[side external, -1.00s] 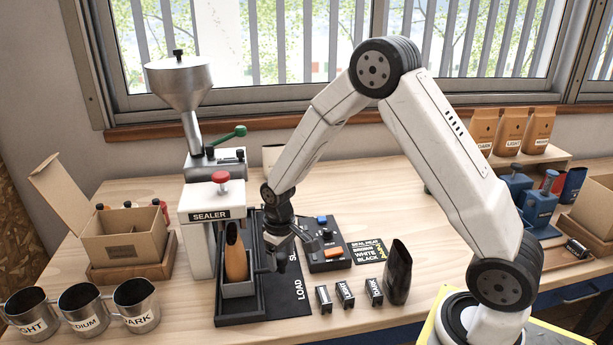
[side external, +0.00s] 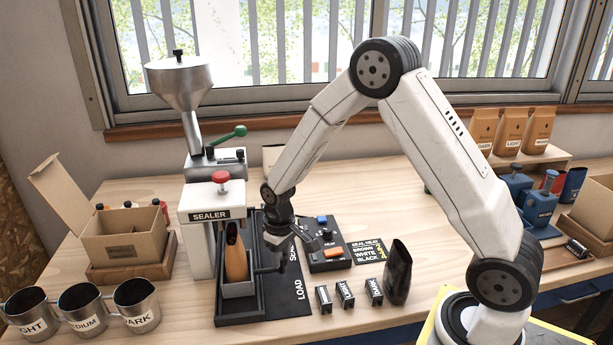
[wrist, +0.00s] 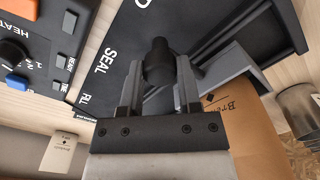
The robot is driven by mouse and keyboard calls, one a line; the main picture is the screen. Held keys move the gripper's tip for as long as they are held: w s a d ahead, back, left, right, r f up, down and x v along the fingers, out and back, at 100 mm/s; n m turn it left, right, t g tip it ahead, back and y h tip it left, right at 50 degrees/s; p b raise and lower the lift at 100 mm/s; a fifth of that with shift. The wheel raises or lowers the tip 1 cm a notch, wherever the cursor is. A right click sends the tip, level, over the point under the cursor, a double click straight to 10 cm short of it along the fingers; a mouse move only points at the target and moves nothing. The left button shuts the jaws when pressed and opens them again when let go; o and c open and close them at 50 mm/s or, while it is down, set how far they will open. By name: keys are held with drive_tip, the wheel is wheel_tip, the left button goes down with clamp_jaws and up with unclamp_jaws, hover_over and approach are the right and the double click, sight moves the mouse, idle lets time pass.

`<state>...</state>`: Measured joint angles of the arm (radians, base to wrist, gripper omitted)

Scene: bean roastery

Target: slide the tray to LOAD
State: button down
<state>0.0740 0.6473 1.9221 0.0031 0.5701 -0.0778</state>
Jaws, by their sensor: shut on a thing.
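The grey tray (side external: 238,290) stands in the black slide track below the sealer, near the LOAD end. A brown bag (side external: 236,258) stands upright in it. My gripper (side external: 283,262) is at the right side of the tray, pointing down. In the wrist view my gripper (wrist: 160,88) is shut on the dark round knob (wrist: 158,62) of the tray, one finger on each side. The wrist view also shows a grey part of the tray (wrist: 238,74) beside the bag (wrist: 245,115). The black slide plate (side external: 290,303) carries the words LOAD and SEAL.
The sealer (side external: 212,200) stands behind the tray. A control box (side external: 327,255) is right of my gripper. Several small stamps (side external: 345,295) and a dark bag (side external: 397,272) stand in front right. Metal cups (side external: 83,308) and an open carton (side external: 122,235) are at left.

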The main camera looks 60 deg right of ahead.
drive_tip(key=shift+a, duration=0.1)
idle(0.8)
drive_tip(key=shift+s+a, duration=1.45)
drive_tip(key=shift+s, duration=0.05)
drive_tip(key=shift+c, duration=1.4)
unclamp_jaws()
drive_tip(key=shift+s, duration=0.1)
drive_tip(key=shift+r, duration=0.2)
drive_tip(key=shift+r, duration=0.15)
wheel_tip(320, 180, up, 7)
drive_tip(key=shift+s+r, duration=0.1)
